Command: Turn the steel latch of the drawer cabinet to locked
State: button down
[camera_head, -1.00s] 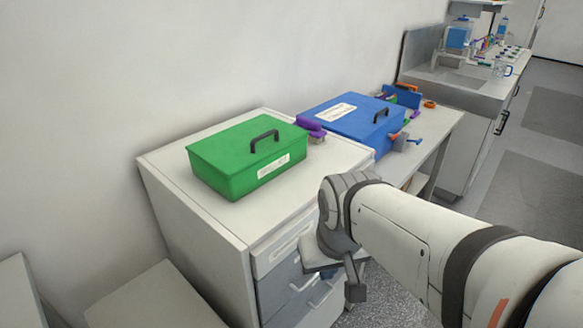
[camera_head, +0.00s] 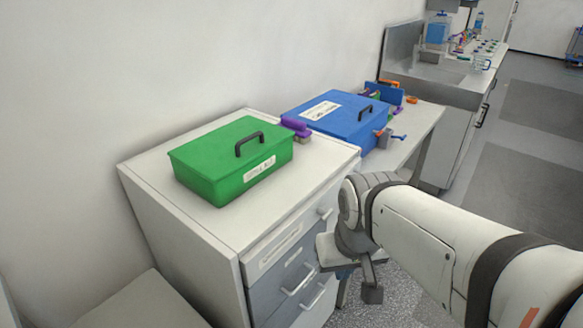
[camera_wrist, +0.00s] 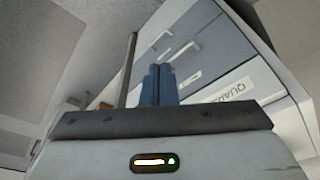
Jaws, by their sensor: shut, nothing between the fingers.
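The drawer cabinet (camera_head: 190,235) is white with grey drawer fronts and stands at the left in the head view. A small pale metal piece (camera_head: 325,213), perhaps the steel latch, shows at the right end of the top drawer front. It is too small to tell which way it is turned. My gripper (camera_head: 344,273) is beside the cabinet front, right of the drawer handles and below that piece. In the wrist view, the blue fingers (camera_wrist: 160,84) are together and empty, with drawer fronts and a label (camera_wrist: 226,93) behind them. I cannot make out the latch there.
A green box (camera_head: 225,170) with a black handle sits on the cabinet top. A blue box (camera_head: 335,115) and small coloured items stand on the bench behind. Bar handles (camera_head: 300,282) stick out from the lower drawers. The floor (camera_head: 525,175) at the right is clear.

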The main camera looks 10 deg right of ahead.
aim_at(326, 214)
jog(key=u, duration=0.3)
jog(key=k, duration=1.6)
jog(key=z, duration=0.55)
jog(key=i, duration=1)
jog(key=z, duration=0.05)
